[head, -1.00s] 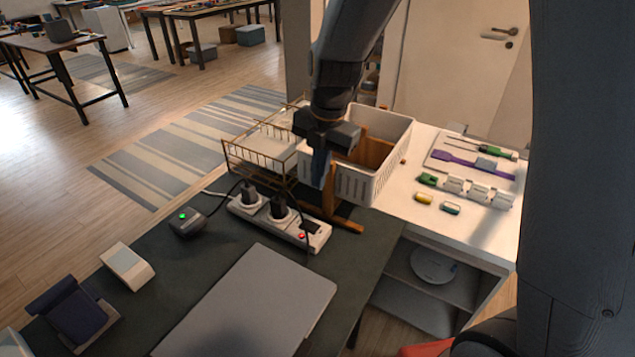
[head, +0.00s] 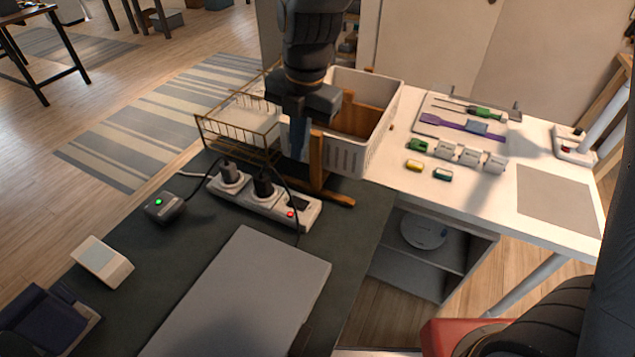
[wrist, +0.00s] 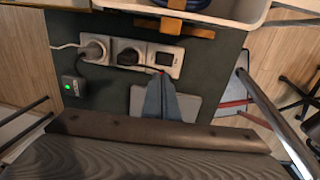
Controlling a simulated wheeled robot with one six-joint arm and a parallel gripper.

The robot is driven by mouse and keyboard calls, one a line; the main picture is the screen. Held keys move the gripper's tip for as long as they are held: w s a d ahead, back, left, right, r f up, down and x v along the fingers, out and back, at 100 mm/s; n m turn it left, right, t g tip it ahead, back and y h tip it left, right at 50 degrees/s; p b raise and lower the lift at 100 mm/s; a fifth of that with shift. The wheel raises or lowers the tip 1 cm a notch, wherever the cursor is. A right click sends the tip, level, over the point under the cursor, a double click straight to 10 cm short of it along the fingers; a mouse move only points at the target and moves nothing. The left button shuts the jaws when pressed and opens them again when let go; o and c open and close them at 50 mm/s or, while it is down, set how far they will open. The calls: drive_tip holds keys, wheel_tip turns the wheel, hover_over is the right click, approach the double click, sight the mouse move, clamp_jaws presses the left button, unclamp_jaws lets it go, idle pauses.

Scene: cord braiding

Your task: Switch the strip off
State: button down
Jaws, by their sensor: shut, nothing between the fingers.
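The white power strip (head: 262,199) lies on the dark desk mat with two plugs in it and a small red light lit at its right end. Next to the light is a black rocker switch (head: 299,203). In the wrist view the strip (wrist: 132,55) runs across the upper part, with the dark switch (wrist: 164,58) at its right end. My gripper (head: 297,150) is shut and empty, pointing down above and behind the strip in the head view. In the wrist view my gripper's fingertips (wrist: 160,78) appear just below the switch end; whether they touch it cannot be told.
A closed grey laptop (head: 243,290) lies in front of the strip. A charger with a green light (head: 164,206) sits to the left. A wooden stand (head: 318,178), a wire basket (head: 238,137) and a white crate (head: 345,155) stand behind.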

idle(0.4)
drive_tip(key=p, duration=0.4)
approach(294, 199)
drive_tip(key=f, duration=0.6)
drive_tip(key=shift+a, duration=0.25)
drive_tip(key=shift+w+f, duration=0.1)
drive_tip(key=shift+f, duration=0.1)
